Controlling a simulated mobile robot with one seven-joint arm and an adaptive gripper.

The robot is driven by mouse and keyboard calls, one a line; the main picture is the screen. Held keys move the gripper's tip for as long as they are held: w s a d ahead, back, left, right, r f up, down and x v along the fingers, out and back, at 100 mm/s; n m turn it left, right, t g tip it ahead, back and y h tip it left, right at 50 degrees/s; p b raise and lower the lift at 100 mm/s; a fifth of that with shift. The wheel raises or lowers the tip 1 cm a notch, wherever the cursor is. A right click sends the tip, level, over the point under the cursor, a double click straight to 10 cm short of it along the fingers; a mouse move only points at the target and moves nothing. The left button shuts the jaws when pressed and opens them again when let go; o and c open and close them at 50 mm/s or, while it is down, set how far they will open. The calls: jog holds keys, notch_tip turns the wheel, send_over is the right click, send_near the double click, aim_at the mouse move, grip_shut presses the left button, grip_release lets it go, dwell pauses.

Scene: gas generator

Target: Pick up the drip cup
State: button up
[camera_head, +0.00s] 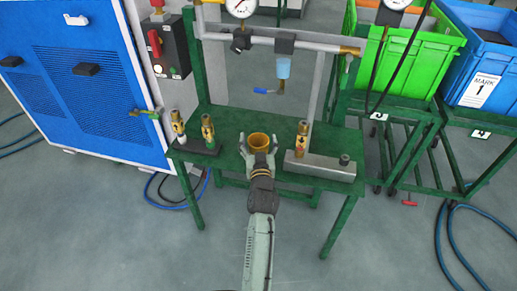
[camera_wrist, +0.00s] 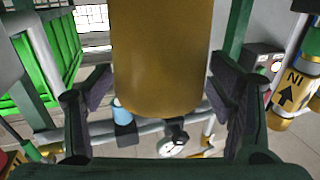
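The drip cup, taken to be the round brass-coloured cup (camera_head: 259,141), stands upright on the green table (camera_head: 232,119) near its front edge. In the wrist view the cup (camera_wrist: 162,60) fills the upper middle as a gold cylinder. My gripper (camera_head: 257,149) reaches in from the front, one finger on each side of the cup. In the wrist view its dark finger pads (camera_wrist: 160,88) flank the cup, spread and slanted. They look open, with little room at the sides; contact is not clear.
Brass valves stand on a dark block (camera_head: 198,147) at left and a grey block (camera_head: 319,166) at right. A pipe with a gauge (camera_head: 241,8) and light-blue bowl (camera_head: 284,68) runs above the table's back. Green (camera_head: 417,62) and blue crates (camera_head: 487,66) stand right.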

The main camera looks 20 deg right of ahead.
jog(key=c, duration=1.1)
jog(key=shift+r, duration=0.1)
